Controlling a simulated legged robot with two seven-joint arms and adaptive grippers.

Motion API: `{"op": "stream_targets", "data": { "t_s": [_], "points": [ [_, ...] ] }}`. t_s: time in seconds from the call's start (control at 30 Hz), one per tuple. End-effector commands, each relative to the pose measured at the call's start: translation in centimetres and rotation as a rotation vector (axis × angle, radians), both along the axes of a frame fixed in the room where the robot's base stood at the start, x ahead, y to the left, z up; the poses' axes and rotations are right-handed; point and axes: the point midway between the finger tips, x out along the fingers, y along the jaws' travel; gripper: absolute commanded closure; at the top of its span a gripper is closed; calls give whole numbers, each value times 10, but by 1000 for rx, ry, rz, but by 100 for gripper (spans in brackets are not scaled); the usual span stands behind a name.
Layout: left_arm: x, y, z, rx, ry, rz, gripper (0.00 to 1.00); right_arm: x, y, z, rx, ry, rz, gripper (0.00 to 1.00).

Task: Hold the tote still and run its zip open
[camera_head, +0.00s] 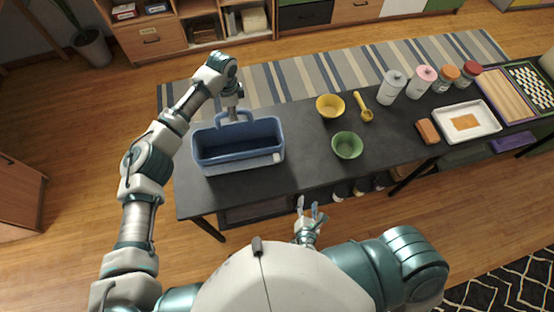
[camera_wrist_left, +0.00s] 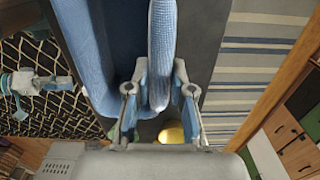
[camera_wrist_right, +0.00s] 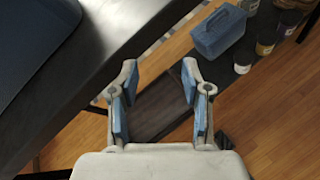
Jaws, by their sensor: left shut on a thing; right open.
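The blue tote (camera_head: 205,150) stands on the dark table's left end. Its top looks dark blue; I cannot tell how far the zip is open. A small pale tab (camera_head: 277,157) shows at its front right corner. My left gripper (camera_head: 233,108) is at the tote's far side, shut on the raised handle (camera_wrist_left: 162,50), which runs between its fingers in the left wrist view. My right gripper (camera_head: 311,214) is open and empty, off the table's front edge, to the right of the tote. In the right wrist view part of the tote (camera_wrist_right: 35,35) shows at top left.
The dark table (camera_head: 290,165) has a yellow bowl (camera_head: 330,106), a green bowl (camera_head: 347,146) and a yellow scoop (camera_head: 363,106) right of the tote. Several jars, a white tray (camera_head: 482,111) and a brown block (camera_head: 427,131) lie farther right. A small blue box (camera_wrist_right: 222,35) shows below table height.

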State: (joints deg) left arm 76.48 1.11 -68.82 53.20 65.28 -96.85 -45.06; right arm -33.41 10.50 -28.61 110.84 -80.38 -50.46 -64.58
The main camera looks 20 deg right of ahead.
Motion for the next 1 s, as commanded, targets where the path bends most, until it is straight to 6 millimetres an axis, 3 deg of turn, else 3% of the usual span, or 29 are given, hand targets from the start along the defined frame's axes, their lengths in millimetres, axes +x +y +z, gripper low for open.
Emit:
{"op": "stream_targets", "data": {
  "t_s": [0.03, 0.1, 0.2, 0.3, 0.47, 0.8, 1.0],
  "points": [
    [0, 0, 0, 0, 0, 0, 100, 7, 12, 26, -107, -50, 80, 52],
    [0, 0, 0, 0, 0, 0, 100, 16, 31, 59, -246, -125, 186, 52],
    [0, 0, 0, 0, 0, 0, 100, 24, 57, 93, -392, -216, 305, 52],
    [0, 0, 0, 0, 0, 0, 100, 26, 75, 112, -478, -276, 376, 52],
    [0, 0, 0, 0, 0, 0, 100, 38, 82, 120, -519, -304, 406, 52],
    [0, 0, 0, 0, 0, 0, 100, 107, 78, 120, -516, -303, 403, 52],
    [0, 0, 1, 0, -1, 0, 100, 136, 77, 119, -515, -301, 404, 52]
  ]
}}
